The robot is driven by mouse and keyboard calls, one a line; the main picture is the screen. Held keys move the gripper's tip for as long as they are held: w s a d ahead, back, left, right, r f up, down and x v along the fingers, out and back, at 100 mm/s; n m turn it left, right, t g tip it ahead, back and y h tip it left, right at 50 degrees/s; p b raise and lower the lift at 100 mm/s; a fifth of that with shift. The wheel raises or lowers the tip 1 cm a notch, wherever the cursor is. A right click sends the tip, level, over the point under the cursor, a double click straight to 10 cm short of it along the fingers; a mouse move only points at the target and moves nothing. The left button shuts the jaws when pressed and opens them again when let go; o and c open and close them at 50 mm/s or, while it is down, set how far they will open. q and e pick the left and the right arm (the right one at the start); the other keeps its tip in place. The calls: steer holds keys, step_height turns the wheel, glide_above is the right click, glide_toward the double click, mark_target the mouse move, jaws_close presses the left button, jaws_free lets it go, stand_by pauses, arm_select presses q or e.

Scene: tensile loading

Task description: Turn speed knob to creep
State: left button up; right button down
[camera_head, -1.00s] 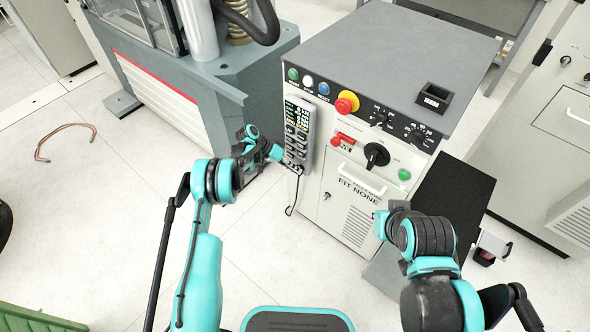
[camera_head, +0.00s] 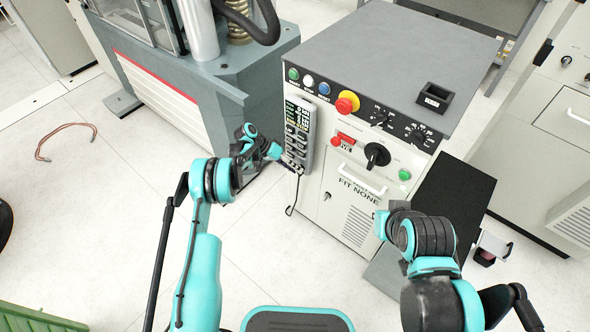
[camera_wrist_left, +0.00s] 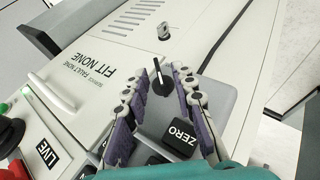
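The grey handset (camera_head: 299,133) with a lit display and buttons hangs on the front left of the control cabinet (camera_head: 345,205). My left gripper (camera_head: 292,165) is at its lower end. In the left wrist view the open fingers (camera_wrist_left: 157,75) stand either side of a small black pointer-like piece (camera_wrist_left: 157,76) on the handset; whether this is the speed knob I cannot tell, and contact is unclear. The ZERO button (camera_wrist_left: 180,138) lies nearer, partly behind the fingers. The cabinet panel carries a large black rotary knob (camera_head: 377,155) and two smaller dials (camera_head: 381,118) (camera_head: 418,136).
A red emergency button (camera_head: 346,102) and a red switch (camera_head: 343,138) are on the panel. A black cable (camera_head: 295,195) hangs below the handset. The testing machine (camera_head: 190,85) stands at left. My right arm (camera_head: 425,240) is in front of the cabinet; its gripper is not visible.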

arm_select(q)
steer(key=v, duration=1.1)
steer(key=shift+a, duration=0.1)
steer(key=s+r+n+t+y, duration=0.2)
steer(key=s+r, duration=0.4)
steer(key=r, duration=0.5)
steer(key=s+r+n+t+y, duration=0.15)
steer(key=s+r, duration=0.35)
steer(key=r, duration=0.6)
steer(key=s+a+n+t+y, duration=0.1)
steer(key=s+a+t+y, duration=0.1)
steer(key=s, duration=1.1)
steer(key=s+a+r+n+t+y, duration=0.1)
steer(key=s+a+t+y, duration=0.1)
steer(key=s, duration=1)
steer(key=shift+s+a+r+y, duration=0.2)
steer(key=shift+s+a+y, duration=0.3)
steer(key=shift+a, duration=0.35)
